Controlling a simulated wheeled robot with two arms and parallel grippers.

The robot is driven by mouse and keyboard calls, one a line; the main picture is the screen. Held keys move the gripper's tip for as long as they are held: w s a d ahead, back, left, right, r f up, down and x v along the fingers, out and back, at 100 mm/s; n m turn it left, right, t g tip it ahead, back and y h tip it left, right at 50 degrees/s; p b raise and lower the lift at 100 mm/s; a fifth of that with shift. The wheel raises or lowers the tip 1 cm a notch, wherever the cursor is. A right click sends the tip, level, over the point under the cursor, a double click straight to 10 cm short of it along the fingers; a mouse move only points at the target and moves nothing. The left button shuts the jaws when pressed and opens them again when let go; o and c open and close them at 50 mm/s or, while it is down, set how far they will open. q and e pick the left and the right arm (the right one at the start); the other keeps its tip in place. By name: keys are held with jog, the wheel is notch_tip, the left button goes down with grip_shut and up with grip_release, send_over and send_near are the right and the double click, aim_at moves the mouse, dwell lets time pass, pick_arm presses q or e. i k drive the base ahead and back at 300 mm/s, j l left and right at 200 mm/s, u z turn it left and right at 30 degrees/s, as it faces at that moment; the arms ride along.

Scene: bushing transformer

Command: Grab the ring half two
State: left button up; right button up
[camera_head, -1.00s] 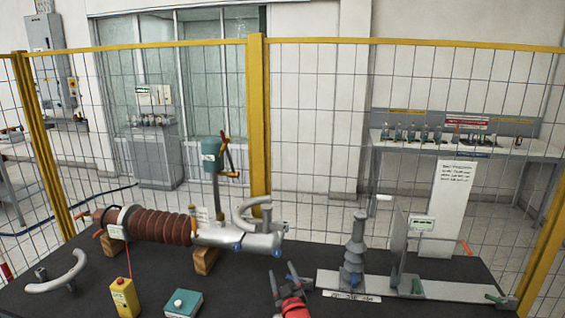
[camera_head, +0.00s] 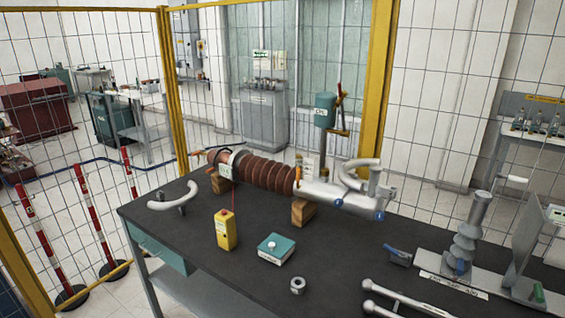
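Two curved grey half-ring pieces are in view, and I cannot tell which one is ring half two. One half ring (camera_head: 174,197) lies loose on the left end of the dark table (camera_head: 345,260). The other half ring (camera_head: 352,177) is at the right metal end of the brown ribbed bushing (camera_head: 262,173), against its silver fitting; whether it is fastened there I cannot tell. Neither of my grippers shows in the head view now.
A yellow box (camera_head: 226,231), a teal box (camera_head: 276,249) and a nut (camera_head: 297,286) lie in front of the bushing. A grey ribbed post (camera_head: 466,240) stands at right. Silver rods (camera_head: 400,301) lie at the front edge. A yellow-framed mesh fence (camera_head: 382,70) stands behind.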

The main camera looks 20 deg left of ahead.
aim_at(153, 205)
jog(key=u, duration=1.3)
